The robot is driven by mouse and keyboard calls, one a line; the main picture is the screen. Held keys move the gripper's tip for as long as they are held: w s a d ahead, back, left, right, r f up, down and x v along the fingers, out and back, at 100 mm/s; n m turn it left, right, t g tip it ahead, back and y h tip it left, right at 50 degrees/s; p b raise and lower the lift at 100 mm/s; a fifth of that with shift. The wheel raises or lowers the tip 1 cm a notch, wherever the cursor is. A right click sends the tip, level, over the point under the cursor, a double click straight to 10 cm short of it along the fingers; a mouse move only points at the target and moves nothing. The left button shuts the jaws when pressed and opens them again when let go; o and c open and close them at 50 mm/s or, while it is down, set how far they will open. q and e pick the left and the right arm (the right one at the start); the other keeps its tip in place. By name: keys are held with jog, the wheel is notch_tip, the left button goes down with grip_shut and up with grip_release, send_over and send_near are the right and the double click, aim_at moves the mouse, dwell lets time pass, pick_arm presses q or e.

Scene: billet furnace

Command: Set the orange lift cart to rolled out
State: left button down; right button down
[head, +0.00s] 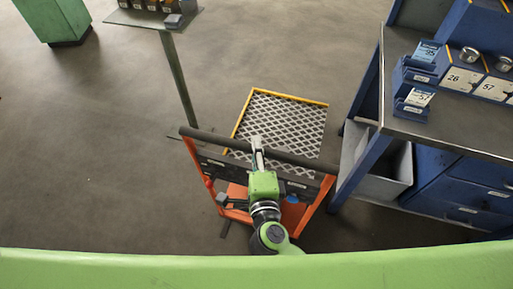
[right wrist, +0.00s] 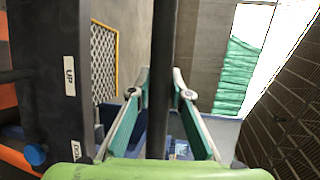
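The orange lift cart (head: 321,190) stands in the lower middle of the head view, with a dark push bar (head: 302,162) across its top. My right gripper (head: 257,146) reaches over the cart to this bar. In the right wrist view, the dark bar (right wrist: 164,60) runs between the two fingers of my right gripper (right wrist: 162,75). The fingers look open, with gaps between them and the bar. A dark panel marked "UP" (right wrist: 70,60) is at left in that view. My left gripper is out of view.
A blue workbench (head: 440,125) with a grey bin (head: 375,180) stands close on the right. A small shelf on a post (head: 176,80) stands behind. The floor at left is clear.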

jog(key=s, duration=0.2)
jog(key=s+a, duration=0.1)
jog(key=s, duration=0.1)
jog(key=c, duration=2.3)
grip_release()
jog(key=shift+r, duration=0.1)
jog(key=o, duration=0.5)
jog(key=shift+w, duration=0.15)
jog(key=shift+c, duration=0.2)
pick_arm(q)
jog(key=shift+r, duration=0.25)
pick_arm(e)
jog(key=s+d+r, duration=0.1)
jog(key=s, duration=0.9)
jog(key=shift+s+r, duration=0.3)
jog(key=shift+r, duration=0.05)
